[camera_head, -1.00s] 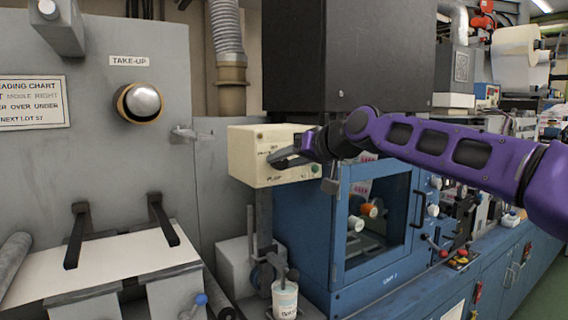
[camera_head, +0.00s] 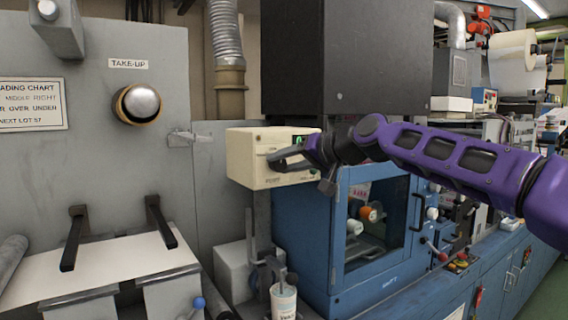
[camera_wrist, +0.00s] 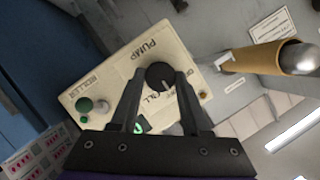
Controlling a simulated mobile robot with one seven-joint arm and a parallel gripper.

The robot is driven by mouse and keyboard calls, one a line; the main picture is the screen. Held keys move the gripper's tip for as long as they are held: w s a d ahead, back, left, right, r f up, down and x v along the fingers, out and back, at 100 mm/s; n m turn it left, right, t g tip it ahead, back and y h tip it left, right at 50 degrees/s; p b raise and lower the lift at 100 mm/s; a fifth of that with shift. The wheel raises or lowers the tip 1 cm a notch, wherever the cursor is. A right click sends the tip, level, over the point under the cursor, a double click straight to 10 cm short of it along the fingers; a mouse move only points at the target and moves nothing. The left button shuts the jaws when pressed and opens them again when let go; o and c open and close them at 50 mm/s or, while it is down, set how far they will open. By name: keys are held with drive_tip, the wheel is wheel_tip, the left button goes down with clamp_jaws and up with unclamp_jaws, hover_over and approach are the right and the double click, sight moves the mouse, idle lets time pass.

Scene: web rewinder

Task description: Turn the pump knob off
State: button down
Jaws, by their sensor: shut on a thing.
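The pump knob (camera_wrist: 160,75) is a small round black dial on a cream control box (camera_wrist: 112,68), beside the printed word PUMP in the wrist view. My gripper (camera_wrist: 160,77) has its two dark fingers on either side of the knob and is shut on it. Which mark the knob points to is too small to tell. In the head view my gripper (camera_head: 285,158) reaches in from the right to the front of the cream box (camera_head: 243,155); fingers and wrist hide the knob there.
The box also carries a green button (camera_wrist: 85,104) near the word ROLLER. A black cabinet (camera_head: 345,60) stands above and a blue glass-fronted cabinet (camera_head: 310,235) below. A cup (camera_head: 283,300) sits below the box.

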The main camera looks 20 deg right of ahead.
drive_tip(key=shift+c, duration=1.9)
unclamp_jaws()
drive_tip(key=v, duration=1.7)
drive_tip(key=shift+s+b, duration=0.2)
drive_tip(key=shift+b, duration=0.1)
drive_tip(key=shift+d+r, duration=0.1)
